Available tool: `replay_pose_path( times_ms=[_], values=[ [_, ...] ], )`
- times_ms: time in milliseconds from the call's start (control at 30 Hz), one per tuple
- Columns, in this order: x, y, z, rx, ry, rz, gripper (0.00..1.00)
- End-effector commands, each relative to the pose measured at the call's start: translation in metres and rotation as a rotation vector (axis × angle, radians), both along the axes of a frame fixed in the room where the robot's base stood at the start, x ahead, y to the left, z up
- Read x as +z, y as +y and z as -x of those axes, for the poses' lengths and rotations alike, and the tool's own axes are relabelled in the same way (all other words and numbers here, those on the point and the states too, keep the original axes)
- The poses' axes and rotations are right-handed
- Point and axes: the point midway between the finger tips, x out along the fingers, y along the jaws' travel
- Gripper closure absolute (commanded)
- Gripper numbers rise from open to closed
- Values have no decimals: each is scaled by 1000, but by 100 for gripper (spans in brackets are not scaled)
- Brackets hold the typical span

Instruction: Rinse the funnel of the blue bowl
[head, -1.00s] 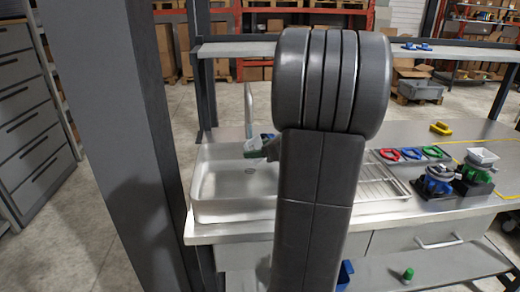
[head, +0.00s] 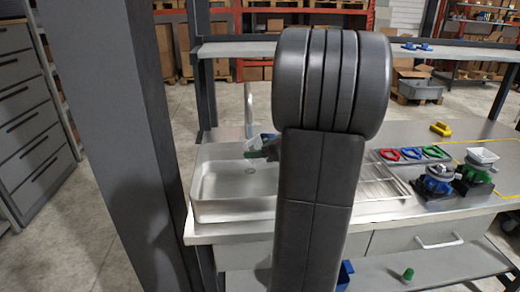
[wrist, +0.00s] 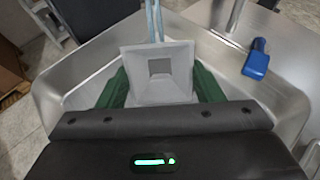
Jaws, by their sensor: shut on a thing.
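A pale square funnel (wrist: 157,88) with a grey opening at its centre is between the green fingers of my gripper (wrist: 158,92). My gripper is shut on it and holds it over the steel sink (wrist: 85,92). In the head view the funnel (head: 254,145) shows at the sink, partly hidden by my arm. A thin tap (head: 249,108) stands at the back of the sink. In the wrist view a light-blue double line (wrist: 154,20) runs down behind the funnel; I cannot tell whether it is water. A dispenser with a blue bowl (head: 437,185) stands on the counter at right.
A blue lever (wrist: 257,60) is right of the funnel. A wire rack (head: 385,188) lies right of the sink. A green-ringed dispenser (head: 477,174) carries a white funnel. Red, blue and green rings lie behind. A grey post (head: 110,130) stands at left.

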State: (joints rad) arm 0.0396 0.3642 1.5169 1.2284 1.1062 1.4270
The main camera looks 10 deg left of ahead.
Motion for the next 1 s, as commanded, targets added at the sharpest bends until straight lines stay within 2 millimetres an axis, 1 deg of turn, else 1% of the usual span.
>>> replay_pose_path(
  times_ms=[467, 1000],
  values=[
    [1, -1, 2, 0, 0, 0, 64],
    [11, -15, 52, -1, 0, 0, 64]
  ],
)
